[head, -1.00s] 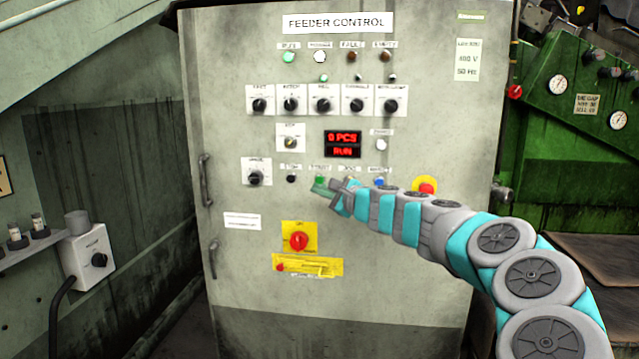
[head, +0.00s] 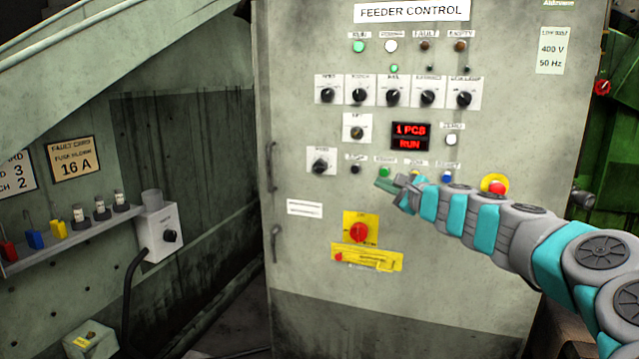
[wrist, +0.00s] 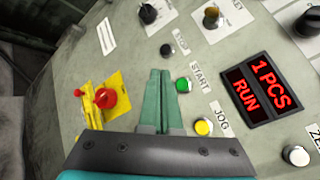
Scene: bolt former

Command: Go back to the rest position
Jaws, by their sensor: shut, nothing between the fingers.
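My gripper (head: 384,184) is at the end of the teal and grey arm, in front of the lower button row of the feeder control cabinet (head: 310,260). Its green fingers are shut with nothing between them; they also show in the wrist view (wrist: 158,95). The green START button (wrist: 183,85) is just right of the fingertips in the wrist view, apart from them in the picture. The yellow JOG button (wrist: 204,127) is lower right. The display (head: 410,136) reads 1 PCS and RUN, and the green lamp (head: 358,46) at top left looks lit.
A red rotary switch on a yellow plate (head: 359,231) and a red emergency button (head: 496,186) stick out near the arm. A shelf (head: 60,243) with fuses and a grey switch box (head: 170,236) are at the left. Open space lies before the cabinet's lower part.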

